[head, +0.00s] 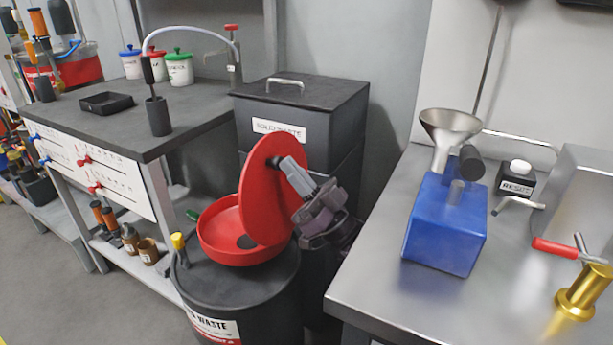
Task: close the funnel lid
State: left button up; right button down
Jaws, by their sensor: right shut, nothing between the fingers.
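The red funnel (215,240) sits on top of the black waste drum (250,305). Its round red lid (258,200) stands open, steeply tilted above the right part of the funnel. My right gripper (281,164) is shut and empty. Its fingertips are at the upper right of the lid and seem to touch or nearly touch it; I cannot tell which. The lower right of the lid and any hinge there are partly hidden by my right gripper and wrist. My left gripper is not in view.
A black solid-waste bin (300,100) stands behind the drum. A dark workbench (190,95) is at the left. A steel table (390,290) at the right carries a blue container (440,235) and a metal funnel (450,125). A yellow-capped bung (179,243) rises from the drum's left side.

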aim_at(278, 169)
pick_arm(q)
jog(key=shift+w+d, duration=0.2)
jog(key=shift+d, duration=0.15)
pick_arm(e)
jog(key=shift+w+a+r, duration=0.1)
jog(key=shift+w+a, duration=0.4)
jog(key=shift+a, duration=0.35)
jog(key=shift+w+a+r, duration=0.1)
jog(key=shift+w+a, duration=0.35)
jog(key=shift+a, duration=0.4)
